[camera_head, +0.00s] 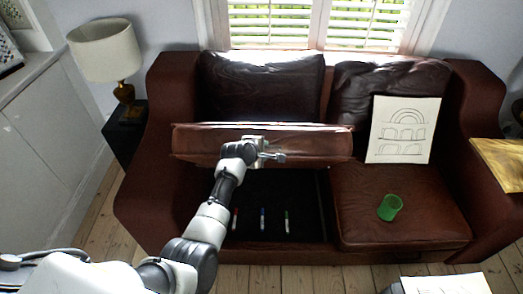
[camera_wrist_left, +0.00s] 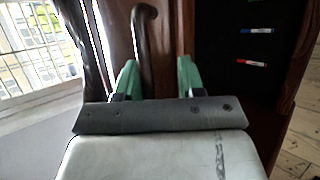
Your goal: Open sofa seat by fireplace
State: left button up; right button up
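The brown leather sofa (camera_head: 405,255) stands below the window. Its left seat (camera_head: 310,146) is raised and tilted up, baring a dark storage space (camera_head: 300,190) beneath. The right seat (camera_head: 370,215) lies flat. My left gripper (camera_head: 268,150) is at the front of the raised seat, near its middle. In the left wrist view, its green fingers (camera_wrist_left: 158,78) are apart, with brown leather and a dark curved edge (camera_wrist_left: 145,35) of the seat beyond and between them; firm contact cannot be made out. My right gripper is out of view. No fireplace shows.
Red (camera_head: 235,219), blue (camera_head: 262,219) and green (camera_head: 286,221) markers lie in the storage space. A green cup (camera_head: 390,207) and a drawing sheet (camera_head: 403,130) are on the right seat. A lamp (camera_head: 105,50) stands left; a wooden surface (camera_head: 503,160) is right.

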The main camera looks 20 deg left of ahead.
pick_arm(q)
jog(key=v, duration=1)
jog(key=shift+s+r+p, duration=0.25)
jog(key=shift+s+p, duration=0.05)
jog(key=shift+p, duration=0.15)
jog(key=shift+f, duration=0.1)
jog(key=s+f+m+g, duration=0.2)
jog(key=s+f+m, duration=0.3)
jog(key=f, duration=0.5)
jog(key=s+d+f+m+g+y, duration=0.1)
jog(key=s+f+m, duration=0.1)
jog(key=s+f, duration=0.65)
jog(key=s+f+m+g, duration=0.2)
jog(key=s+f+m, duration=0.25)
jog(key=f, duration=0.75)
jog(key=s+a+f+m+g, duration=0.1)
jog(key=s+f+m, duration=0.2)
jog(key=s, duration=0.8)
jog(key=s+a+f+m+g+y, duration=0.1)
jog(key=s+f+m, duration=0.3)
jog(key=s, duration=0.7)
jog(key=s+a+f+m+g, duration=0.1)
jog(key=s+f+m+g, duration=0.1)
jog(key=s+f, duration=0.4)
jog(key=s+m, duration=0.1)
jog(key=s, duration=0.4)
jog(key=shift+a+f, duration=0.2)
